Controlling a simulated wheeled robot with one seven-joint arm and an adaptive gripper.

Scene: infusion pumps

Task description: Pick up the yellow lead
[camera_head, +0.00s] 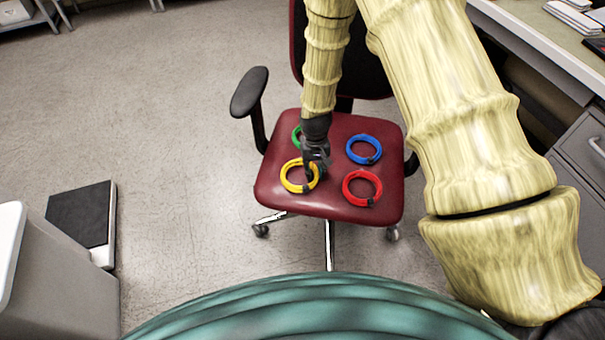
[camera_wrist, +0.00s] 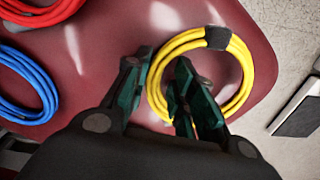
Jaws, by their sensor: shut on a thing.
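The yellow lead (camera_head: 284,178) is a coiled ring with a dark band, lying at the front left of a dark red chair seat (camera_head: 323,207). My gripper (camera_head: 318,166) reaches down over the ring's right side. In the wrist view, the two dark green fingers of my gripper (camera_wrist: 160,68) are on either side of one side of the yellow coil (camera_wrist: 241,55), shut on it. The coil appears to be still at the seat surface. The exact finger contact is partly hidden.
A red coil (camera_head: 346,190) lies to the right on the seat, a blue coil (camera_head: 363,162) behind it. A green coil (camera_head: 295,138) is partly hidden behind my gripper. The chair's armrest (camera_head: 249,92) stands at left; a desk (camera_head: 540,45) is at right.

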